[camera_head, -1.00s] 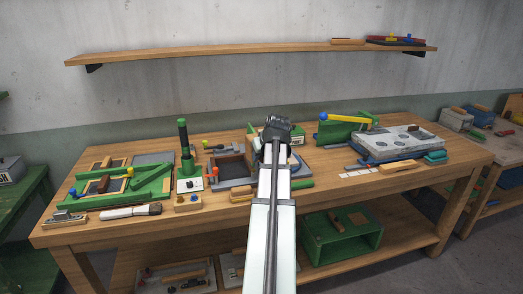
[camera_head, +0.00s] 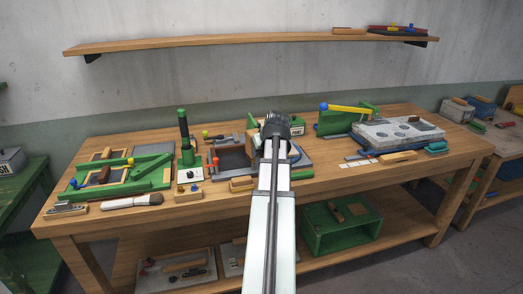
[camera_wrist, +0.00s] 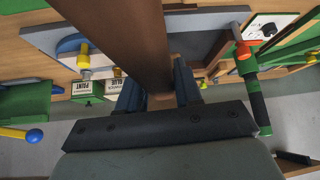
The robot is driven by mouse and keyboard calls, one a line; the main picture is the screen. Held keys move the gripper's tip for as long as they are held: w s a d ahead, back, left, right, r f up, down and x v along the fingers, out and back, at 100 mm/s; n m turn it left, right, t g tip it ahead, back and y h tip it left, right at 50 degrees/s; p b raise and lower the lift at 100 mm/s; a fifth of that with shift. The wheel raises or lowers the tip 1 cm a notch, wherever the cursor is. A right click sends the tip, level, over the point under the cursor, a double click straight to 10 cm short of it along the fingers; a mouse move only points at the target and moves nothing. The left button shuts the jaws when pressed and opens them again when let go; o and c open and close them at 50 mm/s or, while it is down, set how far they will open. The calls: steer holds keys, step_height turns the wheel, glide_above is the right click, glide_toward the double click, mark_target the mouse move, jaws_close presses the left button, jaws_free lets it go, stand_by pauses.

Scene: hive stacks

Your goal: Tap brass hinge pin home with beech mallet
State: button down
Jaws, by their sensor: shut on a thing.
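My gripper (camera_head: 276,124) is over the middle of the bench, seen from behind in the head view. In the wrist view its two blue fingers (camera_wrist: 159,92) are shut on a long brown wooden piece, which I take for the beech mallet (camera_wrist: 125,35). The piece runs up past the top edge, so its far end is out of view. A small yellow, brass-like pin (camera_wrist: 83,55) stands beside a blue and white rounded part at the left of the wrist view. I cannot tell if it is the hinge pin. My arm hides that spot in the head view.
A green labelled box (camera_wrist: 86,90) is close by on the left. A green-handled upright tool (camera_head: 184,128) stands left of my gripper. A green fixture with a yellow lever (camera_head: 348,109) and a grey plate (camera_head: 400,132) are to the right. The bench's front edge (camera_head: 120,221) is mostly clear.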

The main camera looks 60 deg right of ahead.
step_height(320, 180, down, 4)
steer(key=shift+r, duration=2.55)
steer(key=shift+f, duration=0.1)
steer(key=shift+f, duration=0.25)
step_height(320, 180, down, 5)
steer(key=shift+r, duration=2.75)
